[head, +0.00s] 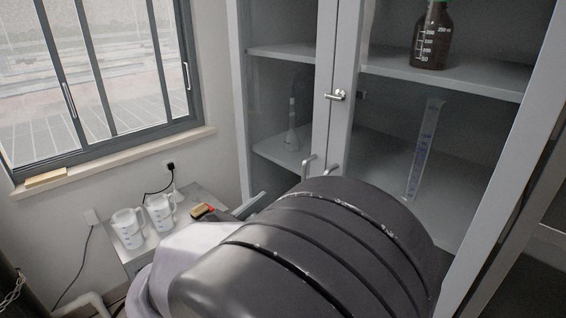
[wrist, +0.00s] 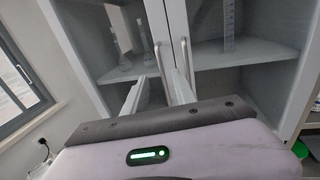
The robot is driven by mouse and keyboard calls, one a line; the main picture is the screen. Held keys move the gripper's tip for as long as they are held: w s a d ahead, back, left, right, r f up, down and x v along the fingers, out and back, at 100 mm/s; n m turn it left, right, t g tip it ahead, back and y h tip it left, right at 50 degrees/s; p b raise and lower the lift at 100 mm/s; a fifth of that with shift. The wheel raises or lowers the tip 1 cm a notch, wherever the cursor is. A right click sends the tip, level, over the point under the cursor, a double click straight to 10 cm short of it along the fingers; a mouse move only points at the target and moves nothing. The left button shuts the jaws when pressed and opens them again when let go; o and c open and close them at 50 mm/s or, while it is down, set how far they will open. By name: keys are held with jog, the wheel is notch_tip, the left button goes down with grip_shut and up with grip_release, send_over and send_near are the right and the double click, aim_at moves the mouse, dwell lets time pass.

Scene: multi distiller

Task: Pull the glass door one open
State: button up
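A tall grey cabinet has two glass doors that meet in the middle. The left glass door (head: 277,90) and the right glass door (head: 430,100) look shut. A left handle (head: 307,167) and a right handle (head: 333,169) sit side by side at the meeting edges, with a metal latch (head: 336,95) above. In the wrist view my gripper (wrist: 158,92) is open, its two pale fingers apart and pointing at the doors. The left handle (wrist: 159,58) appears in line with the gap between them, a little beyond the tips; contact cannot be told.
Behind the glass stand a brown bottle (head: 431,38), a measuring cylinder (head: 424,150) and a flask (head: 291,135). To the left, a low table (head: 190,222) holds two white jugs (head: 128,228) below a window (head: 100,70).

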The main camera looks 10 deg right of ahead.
aim_at(303, 176)
jog(key=b+x, duration=0.1)
jog(key=x, duration=0.5)
jog(key=b+x, duration=0.2)
jog(key=x, duration=0.5)
jog(key=shift+w+d+f, duration=0.2)
jog(key=shift+w+f, duration=0.05)
jog(key=shift+w, duration=0.05)
jog(key=shift+w+d+r, duration=0.15)
jog(key=shift+w+d, duration=0.2)
jog(key=shift+w, duration=0.1)
jog(key=shift+c, duration=0.2)
grip_shut()
